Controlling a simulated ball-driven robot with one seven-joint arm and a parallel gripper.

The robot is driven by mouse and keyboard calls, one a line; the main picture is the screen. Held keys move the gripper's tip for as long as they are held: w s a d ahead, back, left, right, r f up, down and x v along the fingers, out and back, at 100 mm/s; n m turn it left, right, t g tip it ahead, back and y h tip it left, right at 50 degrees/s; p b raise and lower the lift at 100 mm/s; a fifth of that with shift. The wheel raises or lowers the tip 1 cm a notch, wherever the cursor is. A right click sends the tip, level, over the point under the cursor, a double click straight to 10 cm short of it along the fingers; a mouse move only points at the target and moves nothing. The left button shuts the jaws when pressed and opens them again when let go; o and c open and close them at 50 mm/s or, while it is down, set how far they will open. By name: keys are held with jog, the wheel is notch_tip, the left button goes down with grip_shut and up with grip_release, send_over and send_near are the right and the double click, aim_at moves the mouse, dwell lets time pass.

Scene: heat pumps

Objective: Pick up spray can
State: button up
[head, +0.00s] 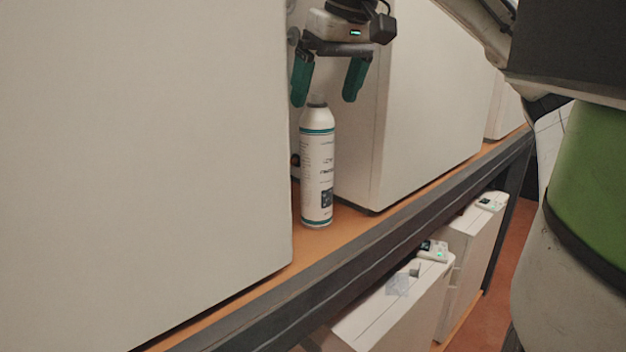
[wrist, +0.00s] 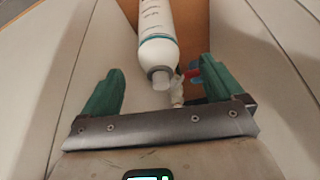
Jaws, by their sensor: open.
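The spray can (head: 317,165) is white with a teal band near its top and a grey cap. It stands upright on the orange shelf in the gap between two large white units. In the wrist view the spray can (wrist: 157,35) is at the top middle, its cap towards my gripper. My gripper (head: 328,92) is open, with green fingers pointing down, just above the can's top. In the wrist view my gripper's fingers (wrist: 160,88) are spread to either side of the cap's line, not visibly touching the can.
A large white unit (head: 140,150) stands close on the left and another (head: 430,100) on the right. The shelf's dark front rail (head: 400,225) runs below the can. White units (head: 400,300) stand on the lower shelf. A small white and red item (wrist: 180,88) lies behind the can.

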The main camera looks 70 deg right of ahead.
aim_at(320, 125)
jog(key=shift+x, duration=0.85)
jog(key=shift+p+x, duration=0.65)
jog(key=shift+x, duration=1.95)
jog(key=shift+s, duration=0.2)
grip_shut()
